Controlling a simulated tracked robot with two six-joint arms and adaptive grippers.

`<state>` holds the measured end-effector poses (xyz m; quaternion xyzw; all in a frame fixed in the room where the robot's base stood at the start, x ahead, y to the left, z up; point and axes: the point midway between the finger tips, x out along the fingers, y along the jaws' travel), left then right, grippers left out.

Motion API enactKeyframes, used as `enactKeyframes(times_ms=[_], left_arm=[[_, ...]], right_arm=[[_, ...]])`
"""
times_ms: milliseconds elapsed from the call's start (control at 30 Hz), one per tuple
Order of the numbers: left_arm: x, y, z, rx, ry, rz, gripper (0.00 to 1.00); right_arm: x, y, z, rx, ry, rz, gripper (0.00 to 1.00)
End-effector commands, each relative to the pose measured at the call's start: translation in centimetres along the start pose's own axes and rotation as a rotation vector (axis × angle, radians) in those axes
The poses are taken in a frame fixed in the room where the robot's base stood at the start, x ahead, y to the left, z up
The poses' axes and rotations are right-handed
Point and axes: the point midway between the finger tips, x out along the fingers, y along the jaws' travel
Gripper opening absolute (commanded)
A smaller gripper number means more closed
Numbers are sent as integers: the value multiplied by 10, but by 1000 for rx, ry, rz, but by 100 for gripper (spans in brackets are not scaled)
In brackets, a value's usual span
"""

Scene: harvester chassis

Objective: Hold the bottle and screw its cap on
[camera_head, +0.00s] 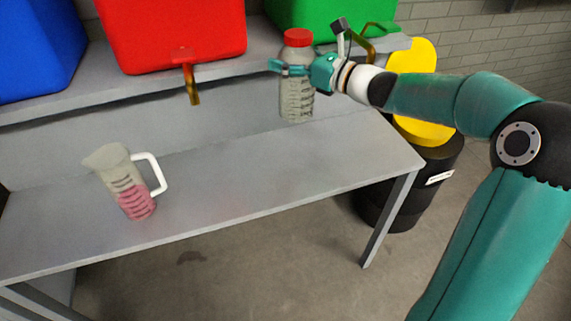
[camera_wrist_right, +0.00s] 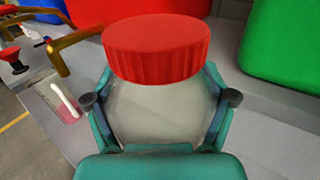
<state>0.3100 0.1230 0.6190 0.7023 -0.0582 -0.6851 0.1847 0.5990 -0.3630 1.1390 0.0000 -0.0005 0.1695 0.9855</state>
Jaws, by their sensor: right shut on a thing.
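The bottle (camera_head: 297,98) is clear grey and stands upright near the back right of the grey table. Its red cap (camera_head: 298,38) sits on top of the bottle's neck; how tightly it is on cannot be told. My right gripper (camera_head: 290,67) is shut around the bottle's upper part, just below the cap. In the right wrist view the bottle (camera_wrist_right: 158,112) lies between the two fingers, with the red cap (camera_wrist_right: 157,50) above them. Whether the bottle's base touches the table is hard to tell. My left gripper is not in view.
A measuring jug (camera_head: 118,170) with pink liquid and a white handle stands on the table (camera_head: 230,190) at the left. Blue, red (camera_head: 175,35) and green (camera_head: 320,15) containers with brass taps stand on the raised shelf behind. A black bin with yellow (camera_head: 425,130) is right of the table. The table's middle is clear.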

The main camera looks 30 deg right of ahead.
Motion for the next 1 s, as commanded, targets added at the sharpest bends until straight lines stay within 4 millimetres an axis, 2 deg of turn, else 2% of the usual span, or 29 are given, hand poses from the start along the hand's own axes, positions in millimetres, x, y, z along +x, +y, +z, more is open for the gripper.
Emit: enactKeyframes(times_ms=[267,367,567,800,1000], left_arm=[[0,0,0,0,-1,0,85],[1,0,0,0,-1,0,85],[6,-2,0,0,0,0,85],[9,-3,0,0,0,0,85],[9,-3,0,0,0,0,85]], right_arm=[[7,5,-1,0,0,13,0],[8,5,-9,2,2,16,0],[9,6,-51,6,6,17,0],[9,6,-115,7,6,17,0],[8,6,-150,4,2,16,0]])
